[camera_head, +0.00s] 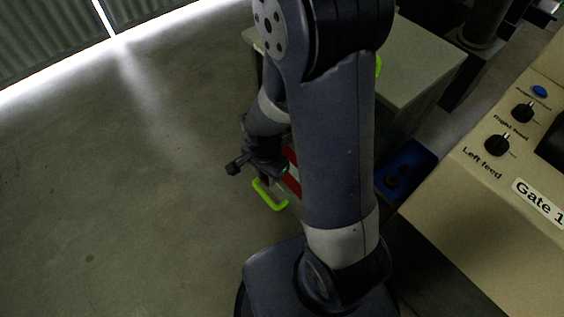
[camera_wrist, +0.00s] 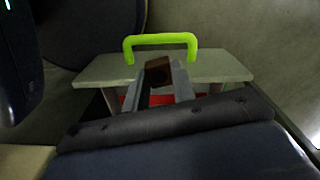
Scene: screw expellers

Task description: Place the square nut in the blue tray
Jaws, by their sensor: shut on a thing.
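The square nut (camera_wrist: 158,71) shows in the wrist view as a small brown block with a darker middle. It sits between the fingertips of my gripper (camera_wrist: 157,82), which is shut on it. The blue tray (camera_head: 424,162) lies low to the right of my arm in the head view, beside the control panel. The tray is not visible in the wrist view.
A bright green handle (camera_wrist: 160,39) stands over a pale grey top (camera_wrist: 220,69), just beyond the nut in the wrist view. A beige control panel (camera_head: 480,200) with knobs is at the right. A pale cabinet (camera_head: 415,65) stands behind my arm. Open floor (camera_head: 120,200) lies left.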

